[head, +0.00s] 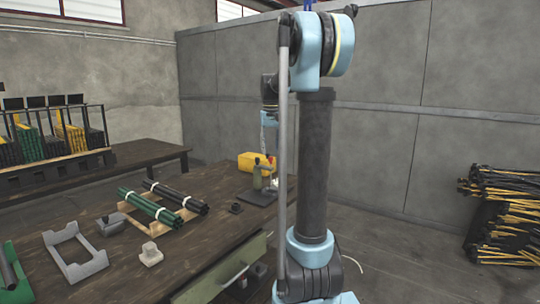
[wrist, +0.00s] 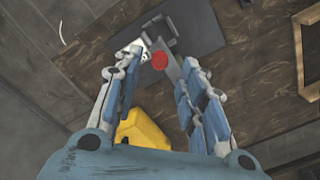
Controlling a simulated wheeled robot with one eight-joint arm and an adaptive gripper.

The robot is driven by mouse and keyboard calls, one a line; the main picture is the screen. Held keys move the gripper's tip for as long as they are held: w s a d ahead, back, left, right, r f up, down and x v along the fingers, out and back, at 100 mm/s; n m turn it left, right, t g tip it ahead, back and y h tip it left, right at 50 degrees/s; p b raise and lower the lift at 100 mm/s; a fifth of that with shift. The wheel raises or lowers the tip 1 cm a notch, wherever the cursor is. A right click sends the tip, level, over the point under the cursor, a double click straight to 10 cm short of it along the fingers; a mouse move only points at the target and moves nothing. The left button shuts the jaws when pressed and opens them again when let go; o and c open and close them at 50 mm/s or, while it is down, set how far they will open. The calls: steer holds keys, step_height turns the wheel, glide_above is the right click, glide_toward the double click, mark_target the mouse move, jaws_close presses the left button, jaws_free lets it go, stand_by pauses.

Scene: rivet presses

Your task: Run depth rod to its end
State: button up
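A small press stands on a dark base plate (head: 262,197) at the far right end of the workbench in the head view. In the wrist view I look down on the press, with a round red knob (wrist: 159,61) and grey metal parts above the grey base plate (wrist: 197,24). My gripper (wrist: 162,68) is open, its two fingers spread either side of the red knob, with no clear contact. I cannot tell the height gap. The depth rod is not clearly made out; my arm and fingers hide part of the press.
A yellow bin (head: 250,160) stands beside the press. Green rods (head: 150,207) and dark rods (head: 175,196) lie on a wooden rack. Grey cradles (head: 75,252) and small blocks sit nearer on the bench (head: 115,280). A rod pile (head: 505,215) lies at right.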

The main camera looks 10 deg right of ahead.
step_height(320, 180, up, 9)
stand_by(0.4)
steer(key=s+f+t, duration=0.1)
steer(key=s+f, duration=1.4)
steer(key=s, duration=0.3)
steer(key=s+f+t, duration=0.1)
steer(key=s+f, duration=1.5)
steer(key=s, duration=0.2)
steer(key=shift+s+a, duration=0.3)
steer(key=shift+s, duration=0.1)
steer(key=shift+f, duration=0.15)
